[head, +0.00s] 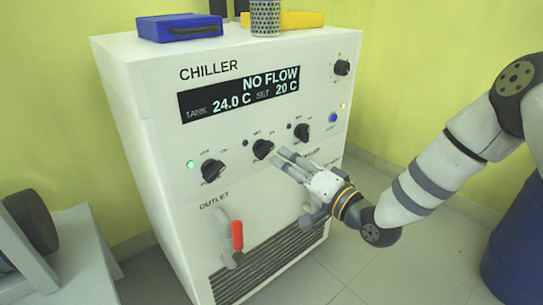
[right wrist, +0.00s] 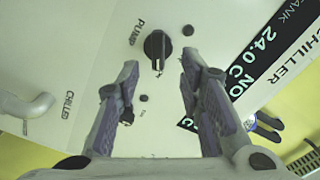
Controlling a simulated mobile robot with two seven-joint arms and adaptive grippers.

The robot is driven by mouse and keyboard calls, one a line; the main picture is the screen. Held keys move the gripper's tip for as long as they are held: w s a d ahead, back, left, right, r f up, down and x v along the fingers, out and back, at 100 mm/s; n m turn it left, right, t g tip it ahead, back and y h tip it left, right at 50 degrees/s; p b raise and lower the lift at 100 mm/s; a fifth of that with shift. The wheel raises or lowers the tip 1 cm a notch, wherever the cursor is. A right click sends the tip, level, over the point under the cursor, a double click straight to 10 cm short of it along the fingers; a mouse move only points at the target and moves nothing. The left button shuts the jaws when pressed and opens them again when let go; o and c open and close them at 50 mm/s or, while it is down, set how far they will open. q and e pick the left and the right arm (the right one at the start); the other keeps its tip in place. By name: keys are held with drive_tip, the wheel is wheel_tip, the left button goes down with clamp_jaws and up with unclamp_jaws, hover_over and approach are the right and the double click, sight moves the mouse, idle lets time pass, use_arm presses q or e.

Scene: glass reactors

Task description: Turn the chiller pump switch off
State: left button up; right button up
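The chiller pump switch is a black rotary knob (head: 263,149), the middle of the lower row on the white front panel. In the right wrist view the knob (right wrist: 157,45), with PUMP printed beside it, sits just beyond and between my fingertips. A small light mark shows at its lower edge there. My right gripper (head: 278,156) is open, its fingers (right wrist: 159,63) apart with nothing between them, pointing at the panel just right of the knob. I cannot tell whether it touches. The chiller display (head: 240,94) reads NO FLOW. My left gripper is out of view.
Another knob (head: 213,170) with a lit green lamp (head: 191,164) is to the left; a third knob (head: 302,132) is close on the right. A red-handled outlet valve (head: 237,236) sticks out below. A blue case (head: 180,27) lies on top. A blue drum (head: 515,245) stands right.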

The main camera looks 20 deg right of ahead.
sight(268, 153)
drive_tip(key=b+x, duration=0.1)
drive_tip(key=x, duration=0.4)
drive_tip(key=shift+w+f, duration=0.1)
drive_tip(key=shift+f, duration=0.05)
drive_tip(key=shift+w+a, duration=0.15)
drive_tip(key=shift+w, duration=0.3)
clamp_jaws()
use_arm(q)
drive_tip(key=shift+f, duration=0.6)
